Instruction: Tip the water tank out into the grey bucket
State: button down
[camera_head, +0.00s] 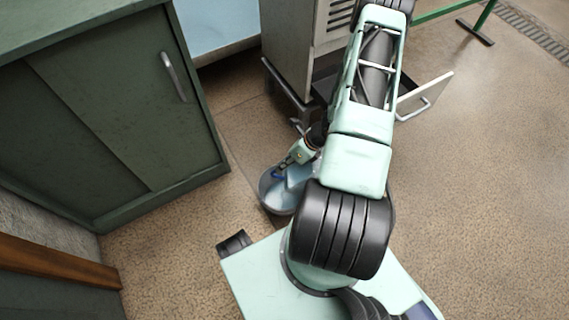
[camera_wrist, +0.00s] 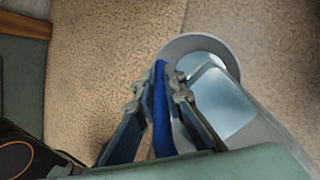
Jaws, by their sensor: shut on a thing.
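My gripper (camera_wrist: 160,88) is shut on a blue handle (camera_wrist: 161,125) in the wrist view. The handle appears to belong to the pale, see-through water tank (camera_wrist: 222,105), just right of the fingers. In the head view my gripper (camera_head: 284,170) is low near the floor, with the tank (camera_head: 297,175) beside it, partly hidden by my arm. The grey bucket (camera_head: 268,192) shows as a rounded rim around and below the tank. Its rim also shows in the wrist view (camera_wrist: 186,42). The tank overlaps the bucket in both views; whether they touch, and any water inside, I cannot tell.
A dark green cabinet (camera_head: 120,120) stands to the left. A grey machine (camera_head: 292,50) with an open white flap (camera_head: 425,96) stands behind the bucket. A green rail (camera_head: 450,12) is at the back right. The speckled floor (camera_head: 480,200) at right is clear.

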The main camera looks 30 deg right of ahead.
aim_at(272, 172)
jog(key=shift+w+a+f+h+b, duration=0.2)
jog(key=shift+a+f+h+b, duration=0.1)
jog(key=shift+h+b, duration=0.15)
jog(key=shift+w+a+f+g+h+b, duration=0.35)
jog(key=shift+a+f+g+h+b, duration=0.35)
jog(key=shift+b, duration=1.1)
jog(key=shift+w+a+f+g+h, duration=0.3)
jog(key=shift+a+f+h, duration=0.2)
jog(key=shift+a+h, duration=0.2)
jog(key=shift+w+a+f+g+h, duration=0.4)
jog(key=shift+a+h, duration=0.25)
jog(key=shift+h, duration=0.2)
jog(key=shift+w+a+f+g+h, duration=0.3)
jog(key=shift+a+f+g+h, duration=0.25)
jog(key=shift+h, duration=0.25)
jog(key=shift+a, duration=0.15)
